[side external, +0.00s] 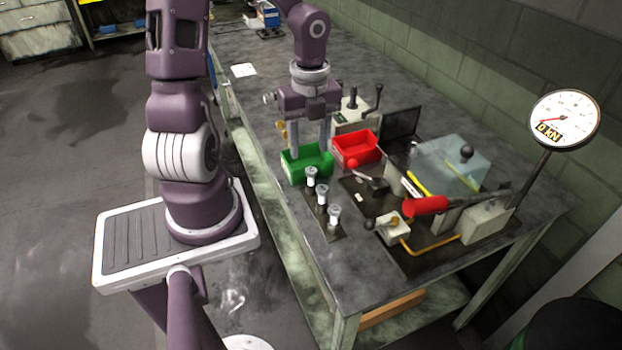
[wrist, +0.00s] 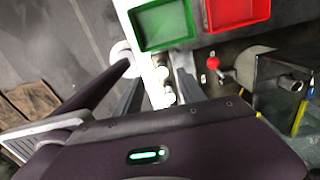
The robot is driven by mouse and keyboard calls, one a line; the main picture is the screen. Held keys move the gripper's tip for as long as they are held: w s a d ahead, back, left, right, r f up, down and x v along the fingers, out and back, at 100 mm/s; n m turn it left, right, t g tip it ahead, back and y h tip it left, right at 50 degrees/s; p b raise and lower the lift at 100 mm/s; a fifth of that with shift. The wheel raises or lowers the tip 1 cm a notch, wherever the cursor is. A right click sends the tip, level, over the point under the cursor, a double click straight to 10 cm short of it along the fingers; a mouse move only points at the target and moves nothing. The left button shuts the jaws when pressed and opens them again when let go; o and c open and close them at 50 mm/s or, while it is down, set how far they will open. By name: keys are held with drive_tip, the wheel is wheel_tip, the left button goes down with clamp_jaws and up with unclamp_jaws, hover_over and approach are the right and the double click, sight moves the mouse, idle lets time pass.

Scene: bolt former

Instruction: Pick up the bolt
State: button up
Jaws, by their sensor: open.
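Three pale grey bolts stand upright in a row on a dark strip near the table's front edge: the far one (side external: 311,176), the middle one (side external: 322,195) and the near one (side external: 334,215). My gripper (side external: 310,152) is open and points down, over or just behind the green bin in the side view, higher than the bolts. I see nothing between its fingers there. In the wrist view, pale bolt shapes (wrist: 166,98) show between the fingers of my gripper (wrist: 158,78), small and partly hidden. I cannot tell which bolts they are.
The green bin (side external: 291,172) and the red bin (side external: 371,158) stand side by side behind the bolts. A red-knobbed lever (side external: 354,163), a red-handled press (side external: 426,205) and a clear guard (side external: 448,160) lie to the right. A round dial gauge (side external: 564,118) rises at far right.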

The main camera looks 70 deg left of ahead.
sight(311, 170)
drive_tip(key=shift+m, duration=0.3)
drive_tip(key=f, duration=0.7)
drive_tip(key=shift+w+d+f, duration=0.1)
drive_tip(key=shift+d+f, duration=0.2)
drive_tip(key=shift+f, duration=0.05)
clamp_jaws()
